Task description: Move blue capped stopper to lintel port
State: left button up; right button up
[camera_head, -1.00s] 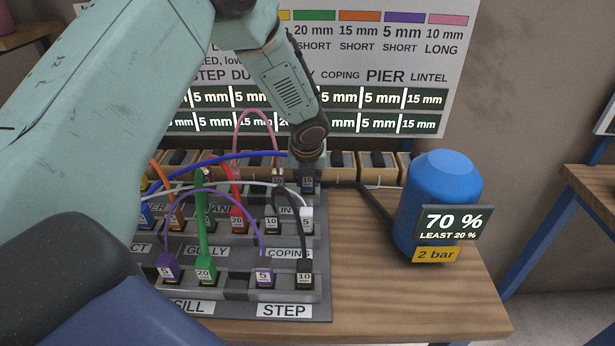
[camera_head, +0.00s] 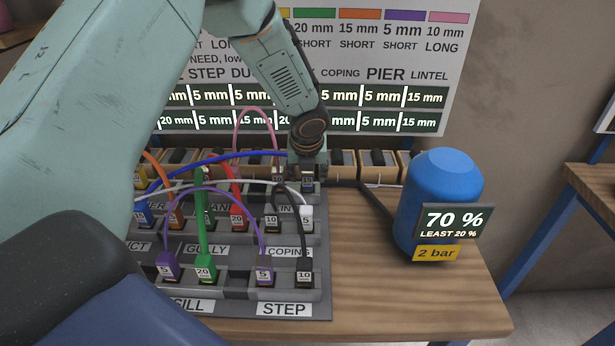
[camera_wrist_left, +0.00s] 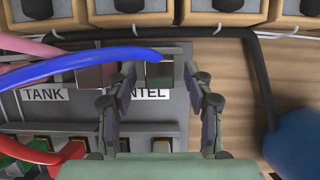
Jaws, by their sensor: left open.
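A blue cable (camera_head: 215,160) arches over the rear of the grey port board, and in the wrist view the blue cable (camera_wrist_left: 85,62) ends at a dark plug (camera_wrist_left: 160,74) seated by the partly covered LINTEL label (camera_wrist_left: 157,91). In the head view this plug (camera_head: 307,182) reads 15. My left gripper (camera_wrist_left: 160,82) is open, with one finger on each side of the plug and gaps visible. In the head view my left gripper (camera_head: 307,168) is just above it at the board's rear right. No separate blue cap can be made out. My right gripper is not in view.
A pink-cabled plug (camera_head: 278,180) stands close left of the gripper. White, red, green and purple cables crowd the board to the left. A blue tank (camera_head: 440,195) stands at right, with a black hose (camera_head: 375,205) reaching it. Wood blocks (camera_head: 345,163) line the back.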

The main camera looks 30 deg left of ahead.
pick_arm(q)
jog(key=v, duration=1)
jog(key=shift+r, duration=0.1)
dwell(0.5)
